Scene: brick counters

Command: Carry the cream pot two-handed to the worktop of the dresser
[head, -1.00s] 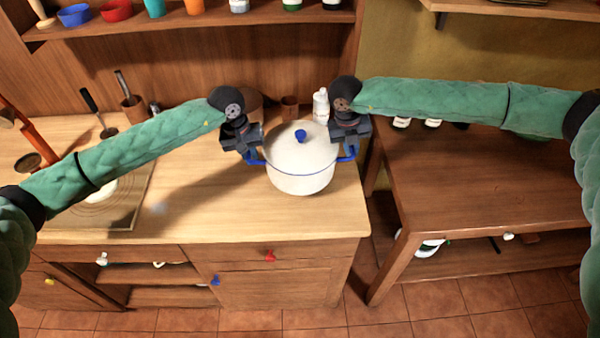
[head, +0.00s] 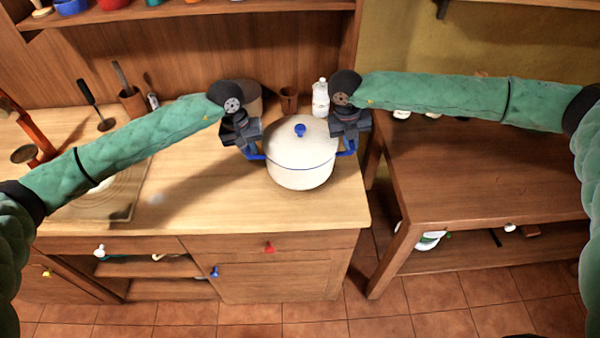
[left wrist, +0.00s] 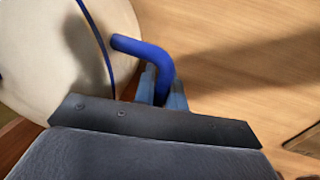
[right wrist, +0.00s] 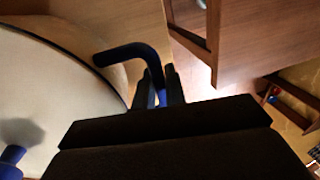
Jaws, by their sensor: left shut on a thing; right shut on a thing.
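The cream pot (head: 300,168) has a blue rim line, a blue lid knob and blue side handles. It is upright at the right end of the wooden worktop (head: 220,215) of the dresser; I cannot tell whether its base touches the wood. My left gripper (head: 252,152) is shut on its left handle, which shows between the fingers in the left wrist view (left wrist: 148,52). My right gripper (head: 349,146) is shut on its right handle, seen in the right wrist view (right wrist: 135,52). The lid (right wrist: 50,110) is on.
A white bottle (head: 320,98) and a brown cup (head: 289,98) stand behind the pot. A utensil holder (head: 132,103) and a board (head: 115,205) are at left. A lower wooden table (head: 480,180) stands to the right, across a narrow gap. The worktop's front middle is clear.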

